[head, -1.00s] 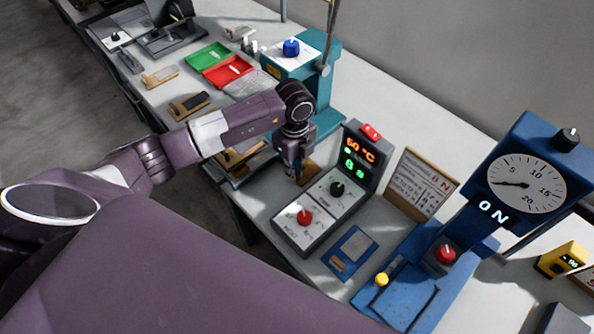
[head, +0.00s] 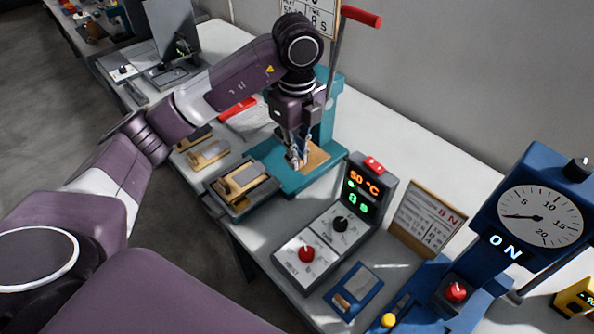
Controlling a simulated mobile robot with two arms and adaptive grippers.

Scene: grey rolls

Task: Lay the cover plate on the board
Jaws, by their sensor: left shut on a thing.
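My left gripper (head: 298,157) is shut on a flat tan plate (head: 317,158), which looks like the cover plate; the fingers hide part of it. The plate is over the teal press base (head: 272,152); I cannot tell whether it touches it. A grey tray (head: 237,207) stands at the bench's front edge, left of and nearer than the gripper. A tan piece (head: 243,178) with dark parts lies in it; this may be the board, but I cannot tell for sure. My right gripper is out of view.
A control box (head: 306,254) with knobs and a lit display stands right of the tray. A blue press with a dial (head: 540,216) is at the right. Another tan-topped holder (head: 208,154) lies left of the tray.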

